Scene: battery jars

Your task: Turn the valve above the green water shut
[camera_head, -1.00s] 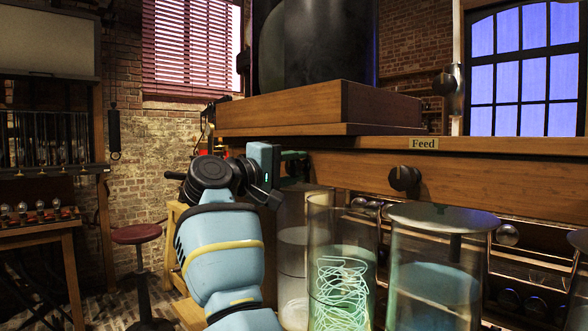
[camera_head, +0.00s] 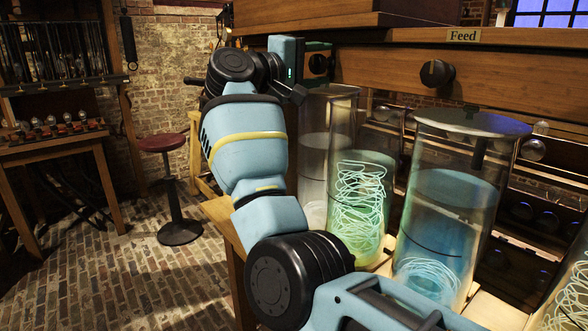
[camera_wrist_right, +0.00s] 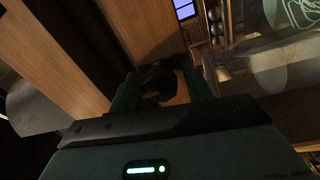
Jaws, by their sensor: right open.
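A glass jar with green, glowing water (camera_head: 362,215) and pale tangled strands stands in the middle of the head view. A dark valve knob (camera_head: 319,64) sits on the wooden beam, up and left of that jar in the picture. My right gripper (camera_head: 312,62) is at this knob. In the right wrist view the dark knob (camera_wrist_right: 160,78) lies between the two green fingers of my right gripper (camera_wrist_right: 164,88), which are apart. I cannot tell whether they touch it. My left gripper is out of view.
A second dark knob (camera_head: 437,73) is on the beam under the "Feed" label (camera_head: 463,36). A jar of blue water (camera_head: 450,215) stands right of the green one, and a paler jar (camera_head: 315,150) left of it. A red stool (camera_head: 162,143) stands on the brick floor.

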